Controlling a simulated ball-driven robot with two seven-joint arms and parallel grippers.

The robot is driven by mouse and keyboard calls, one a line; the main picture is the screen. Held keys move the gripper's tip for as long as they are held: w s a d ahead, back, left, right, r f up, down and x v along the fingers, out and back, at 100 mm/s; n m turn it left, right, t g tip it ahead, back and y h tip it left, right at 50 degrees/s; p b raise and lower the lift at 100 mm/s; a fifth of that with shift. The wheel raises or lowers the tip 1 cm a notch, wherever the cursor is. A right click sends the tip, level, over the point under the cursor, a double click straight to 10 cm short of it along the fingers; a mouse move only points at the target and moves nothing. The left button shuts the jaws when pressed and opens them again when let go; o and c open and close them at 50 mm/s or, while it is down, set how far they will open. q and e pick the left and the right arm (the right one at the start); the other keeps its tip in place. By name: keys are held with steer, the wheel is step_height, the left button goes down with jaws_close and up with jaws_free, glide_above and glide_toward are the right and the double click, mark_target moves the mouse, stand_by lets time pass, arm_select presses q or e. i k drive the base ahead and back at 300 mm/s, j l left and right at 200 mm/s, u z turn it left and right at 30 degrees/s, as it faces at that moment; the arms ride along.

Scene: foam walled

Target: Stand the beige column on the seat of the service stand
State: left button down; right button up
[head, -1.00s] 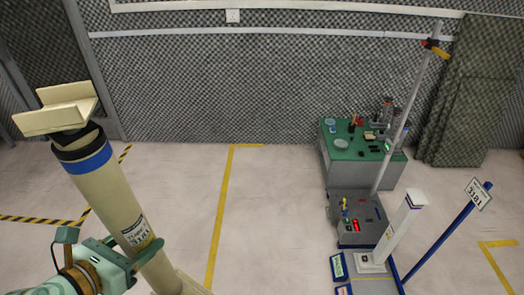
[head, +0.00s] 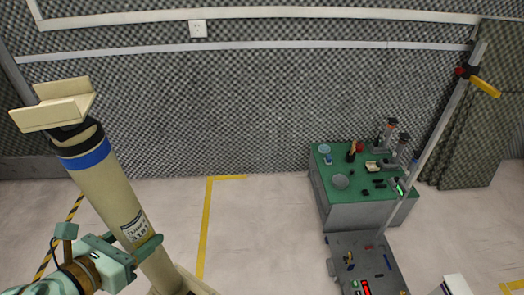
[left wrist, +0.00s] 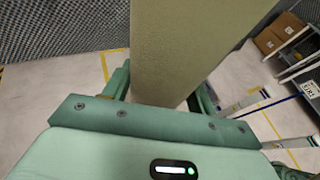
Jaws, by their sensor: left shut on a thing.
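The beige column (head: 103,190) has a blue band, a black top collar and a cream, angled head plate. It leans to the upper left in the head view. My left gripper (head: 150,252) is shut on its lower part. In the left wrist view the column (left wrist: 190,45) rises between the fingers. A flared foot shows below the gripper, cut off by the frame. What looks like the service stand is at lower right: a grey box (head: 352,244) with red lights, a slanted pole and a white post (head: 454,286). I cannot make out its seat. My right gripper is out of view.
A green-topped bench (head: 335,166) with several small items stands behind the grey box. A yellow-handled clamp (head: 484,86) sits high on the pole. Yellow floor lines (head: 205,225) cross open floor between column and stand. Brown boxes on a shelf (left wrist: 275,33) show in the left wrist view.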

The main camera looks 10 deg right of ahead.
mark_target(372, 264)
steer(key=i+j+z, duration=0.15)
steer(key=i, duration=0.5)
steer(key=i+j+z, duration=0.1)
steer(key=i, duration=0.6)
steer(key=i+z, duration=0.2)
steer(key=z, duration=0.25)
steer(key=i+j+z, duration=0.15)
steer(key=z, duration=0.3)
steer(key=i+j+z, duration=0.15)
steer(key=z, duration=0.35)
steer(key=i+z, duration=0.15)
steer(key=z, duration=0.3)
steer(key=i+j+z, duration=0.1)
steer(key=z, duration=0.3)
steer(key=i+j+z, duration=0.1)
steer(key=j+z, duration=0.15)
steer(key=z, duration=0.2)
steer(key=i+j+z, duration=0.1)
steer(key=z, duration=0.3)
steer(key=i+j+z, duration=0.1)
steer(key=j+z, duration=0.15)
steer(key=i+j+z, duration=0.1)
steer(key=j+z, duration=0.15)
steer(key=j, duration=0.1)
